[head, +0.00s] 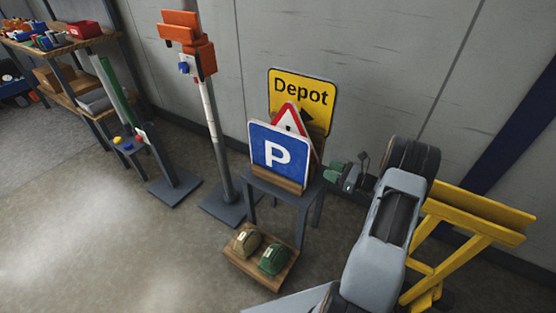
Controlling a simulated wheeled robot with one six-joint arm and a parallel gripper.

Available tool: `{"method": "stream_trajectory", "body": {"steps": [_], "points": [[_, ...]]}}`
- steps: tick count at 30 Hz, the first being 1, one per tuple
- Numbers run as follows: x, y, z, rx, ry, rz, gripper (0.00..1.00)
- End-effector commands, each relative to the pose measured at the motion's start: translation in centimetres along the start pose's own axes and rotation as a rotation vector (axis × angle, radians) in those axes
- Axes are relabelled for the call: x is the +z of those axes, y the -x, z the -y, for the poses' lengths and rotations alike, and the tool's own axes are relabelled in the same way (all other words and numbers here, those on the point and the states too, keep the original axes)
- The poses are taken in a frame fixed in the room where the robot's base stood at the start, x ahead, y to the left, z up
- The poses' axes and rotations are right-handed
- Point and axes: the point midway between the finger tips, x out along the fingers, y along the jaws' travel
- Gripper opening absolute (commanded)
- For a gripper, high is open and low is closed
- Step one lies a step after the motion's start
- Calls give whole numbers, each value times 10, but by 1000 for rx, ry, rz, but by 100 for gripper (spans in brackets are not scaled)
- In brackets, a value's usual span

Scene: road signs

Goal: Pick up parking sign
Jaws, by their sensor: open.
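The parking sign (270,156) is a blue square with a white P and a white border. It stands upright, leaning slightly, at the front of a wooden holder (274,182) on a small grey stand (301,197). A red-edged triangular sign (290,117) and a yellow Depot sign (314,95) stand behind it and are partly covered by it. My gripper (340,174) is to the right of the signs, with its green-tipped fingers pointing left. It is open and empty, apart from the parking sign.
A wooden tray (238,264) with a tan and a green rounded object lies on the floor below the stand. An orange-topped post (208,110) stands left. A yellow frame (465,225) is at right, near my arm. A grey wall is behind.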

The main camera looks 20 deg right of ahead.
Motion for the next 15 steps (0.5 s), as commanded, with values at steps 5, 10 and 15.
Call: {"method": "stream_trajectory", "body": {"steps": [5, 10, 15], "points": [[-2, -32, 1, -4, -6, 6, 46], [-2, -58, 1, -5, -5, 4, 46], [-1, -72, 2, -6, -4, 3, 46]]}}
